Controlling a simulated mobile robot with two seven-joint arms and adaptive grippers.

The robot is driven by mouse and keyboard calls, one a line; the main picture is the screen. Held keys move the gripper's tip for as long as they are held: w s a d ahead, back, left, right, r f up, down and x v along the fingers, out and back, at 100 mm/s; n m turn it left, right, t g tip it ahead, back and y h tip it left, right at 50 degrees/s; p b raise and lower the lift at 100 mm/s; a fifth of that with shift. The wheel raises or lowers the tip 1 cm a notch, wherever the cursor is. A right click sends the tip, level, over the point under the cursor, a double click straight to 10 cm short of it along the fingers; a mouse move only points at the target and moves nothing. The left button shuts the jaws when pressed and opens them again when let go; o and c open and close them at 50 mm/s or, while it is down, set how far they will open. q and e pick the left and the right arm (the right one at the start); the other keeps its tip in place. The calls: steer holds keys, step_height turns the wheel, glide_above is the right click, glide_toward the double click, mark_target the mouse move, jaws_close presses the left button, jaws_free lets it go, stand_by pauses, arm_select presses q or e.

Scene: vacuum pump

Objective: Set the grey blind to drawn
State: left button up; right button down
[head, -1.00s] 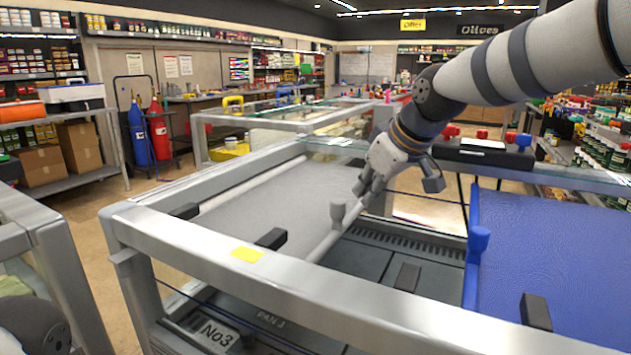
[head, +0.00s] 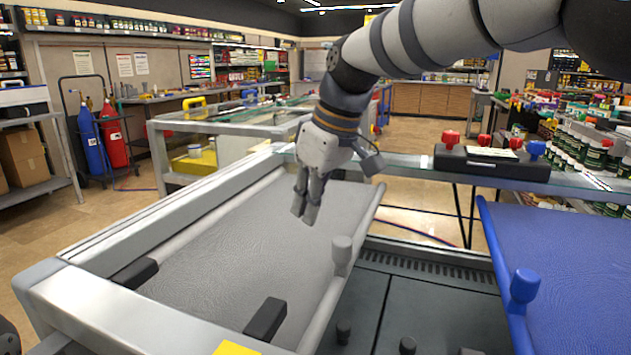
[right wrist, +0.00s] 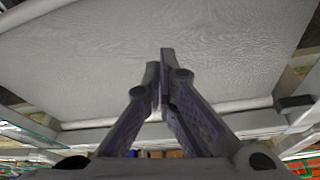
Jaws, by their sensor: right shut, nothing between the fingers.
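The grey blind (head: 235,235) is a textured sheet stretched over the left part of the frame. It runs from a roller at its left to a pull bar (head: 362,215) with a grey upright knob (head: 342,252). Dark panels right of the bar are uncovered. My right gripper (head: 306,208) is shut and empty, pointing down over the blind, left of the bar and beyond the knob. It is apart from the knob; contact with the sheet cannot be told. The right wrist view shows its closed fingers (right wrist: 163,85) against the grey sheet (right wrist: 225,55). My left gripper is not in view.
A blue blind (head: 565,260) with a blue knob (head: 524,286) lies to the right. A black box with red and blue knobs (head: 490,160) sits on the far glass edge.

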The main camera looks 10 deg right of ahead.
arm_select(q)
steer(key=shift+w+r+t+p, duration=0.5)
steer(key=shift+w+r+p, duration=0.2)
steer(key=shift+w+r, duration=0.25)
arm_select(e)
steer(key=shift+s+d+f, duration=1.05)
steer(key=shift+s+f, duration=0.15)
